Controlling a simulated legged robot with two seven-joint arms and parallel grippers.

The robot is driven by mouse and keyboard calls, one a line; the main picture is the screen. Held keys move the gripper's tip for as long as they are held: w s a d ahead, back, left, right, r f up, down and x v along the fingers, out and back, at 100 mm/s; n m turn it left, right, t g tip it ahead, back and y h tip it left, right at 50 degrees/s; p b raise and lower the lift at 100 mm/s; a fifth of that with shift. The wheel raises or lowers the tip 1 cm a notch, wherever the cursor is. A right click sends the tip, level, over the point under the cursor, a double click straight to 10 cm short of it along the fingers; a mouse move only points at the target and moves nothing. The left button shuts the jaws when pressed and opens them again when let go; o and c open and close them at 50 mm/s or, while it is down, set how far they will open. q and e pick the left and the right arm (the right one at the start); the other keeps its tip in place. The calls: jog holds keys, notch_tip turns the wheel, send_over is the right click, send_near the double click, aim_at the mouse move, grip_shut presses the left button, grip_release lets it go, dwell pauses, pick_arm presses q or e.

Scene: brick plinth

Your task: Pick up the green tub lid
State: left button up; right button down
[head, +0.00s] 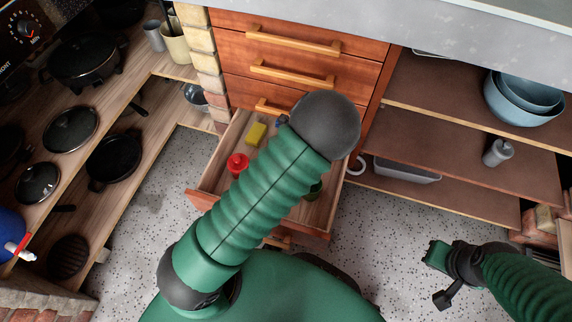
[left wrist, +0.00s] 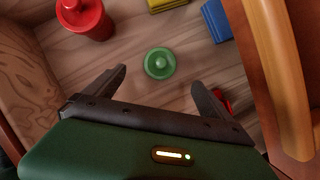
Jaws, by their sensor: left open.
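The green tub lid (left wrist: 160,63), round with a small knob on top, lies on the wooden floor of the open drawer (left wrist: 22,75) in the left wrist view. My left gripper (left wrist: 158,77) is open and empty. Its two dark fingertips point towards the lid, one to each side of its near edge, with no visible contact. In the head view my left arm covers much of the drawer (head: 206,180), and the left gripper is hidden. My right gripper (head: 441,277) hangs at the lower right over the floor, away from the drawer; its jaw opening is unclear.
In the drawer are a red lidded container (left wrist: 84,17), a yellow block (left wrist: 166,3), a blue block (left wrist: 216,20) and a small red item (left wrist: 222,99) by the right finger. The drawer handle (left wrist: 280,75) is close on the right. Shelves with pans (head: 115,157) stand left.

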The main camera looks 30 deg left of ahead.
pick_arm(q)
jog(key=b+x, duration=0.1)
jog(key=x, duration=0.1)
jog(key=b+x, duration=0.1)
jog(key=x, duration=0.2)
jog(key=shift+d, duration=0.25)
jog(key=b+x, duration=0.5)
jog(key=shift+f, duration=0.35)
jog(key=shift+d+r, duration=0.1)
jog(key=shift+r, duration=0.1)
jog(key=c, duration=1.4)
pick_arm(e)
jog(key=s+x, duration=0.1)
jog(key=x, duration=0.7)
jog(key=shift+s+d+f, duration=0.15)
jog(key=shift+s+f, duration=0.1)
jog(key=shift+s, duration=0.2)
